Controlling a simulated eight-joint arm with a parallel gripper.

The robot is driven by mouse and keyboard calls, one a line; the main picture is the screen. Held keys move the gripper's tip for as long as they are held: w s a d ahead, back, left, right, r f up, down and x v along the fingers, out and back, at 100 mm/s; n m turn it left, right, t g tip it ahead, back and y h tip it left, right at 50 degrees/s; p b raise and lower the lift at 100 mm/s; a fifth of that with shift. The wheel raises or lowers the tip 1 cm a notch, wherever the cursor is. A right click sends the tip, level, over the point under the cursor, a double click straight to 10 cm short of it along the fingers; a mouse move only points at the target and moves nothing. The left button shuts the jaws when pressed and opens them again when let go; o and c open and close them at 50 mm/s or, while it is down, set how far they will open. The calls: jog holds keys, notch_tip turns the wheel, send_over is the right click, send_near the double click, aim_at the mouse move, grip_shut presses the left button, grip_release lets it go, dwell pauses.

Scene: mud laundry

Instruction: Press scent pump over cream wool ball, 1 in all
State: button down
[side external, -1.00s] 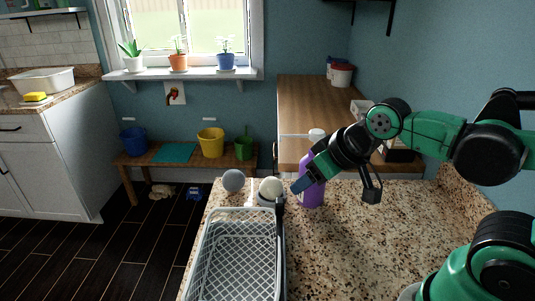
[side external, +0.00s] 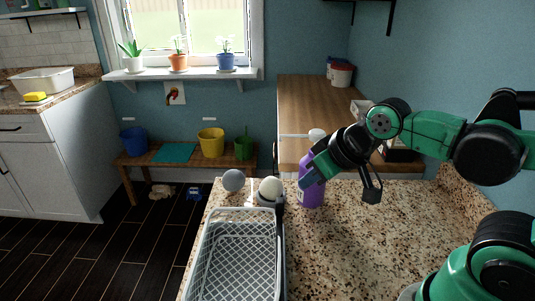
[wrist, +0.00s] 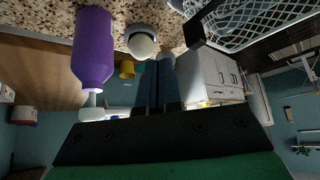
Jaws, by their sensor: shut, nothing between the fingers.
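The scent pump is a purple bottle (side external: 313,194) with a white head and a long white spout pointing left; it stands upright on the speckled counter. In the wrist view the bottle (wrist: 93,48) is at upper left. The cream wool ball (side external: 270,187) rests on a small light holder left of the bottle; it also shows in the wrist view (wrist: 141,46). My gripper (side external: 304,184) is shut and empty, its blue fingers overlapping the bottle's left side in the side view. In the wrist view the shut fingers (wrist: 157,84) appear right of the bottle. Contact cannot be told.
A grey ball (side external: 233,180) sits left of the cream ball. A grey lattice basket (side external: 240,262) fills the counter's front left. The counter right of the bottle (side external: 350,235) is clear. A wooden worktop (side external: 310,95) lies behind.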

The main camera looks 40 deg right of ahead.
dwell(0.8)
notch_tip(320, 180, up, 14)
jog(key=r+m+t+h, duration=0.1)
jog(key=m+t, duration=0.1)
jog(key=m, duration=0.9)
send_over(320, 133)
jog(key=shift+f, duration=0.25)
jog(key=shift+f, duration=4.4)
jog(key=shift+f, duration=0.45)
